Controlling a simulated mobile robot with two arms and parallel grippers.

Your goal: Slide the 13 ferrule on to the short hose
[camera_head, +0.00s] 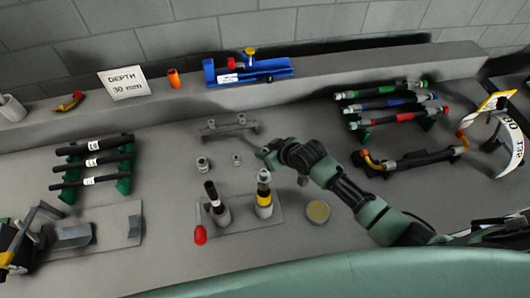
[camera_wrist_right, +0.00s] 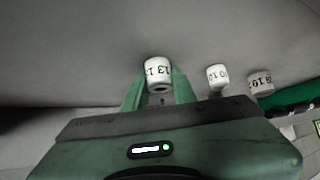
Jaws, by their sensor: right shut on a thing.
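The 13 ferrule (camera_wrist_right: 158,70) is a white ring with dark print, between the green fingers of my right gripper (camera_wrist_right: 158,88) in the right wrist view. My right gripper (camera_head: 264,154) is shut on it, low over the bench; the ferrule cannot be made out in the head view. A short black hose with a white band (camera_head: 211,190) stands upright in a grey holder, to the left of and nearer than the gripper. I cannot tell for sure that it is the task's short hose. The ferrule and this hose are apart. My left gripper is not in view.
Two other ferrules, a small one (camera_head: 237,160) and a larger one (camera_head: 202,164), stand left of the gripper. An upright yellow-banded piece (camera_head: 264,190) stands beside the hose. Hose racks (camera_head: 95,162) lie left, others (camera_head: 395,108) right. A round tin (camera_head: 318,211) sits below my arm.

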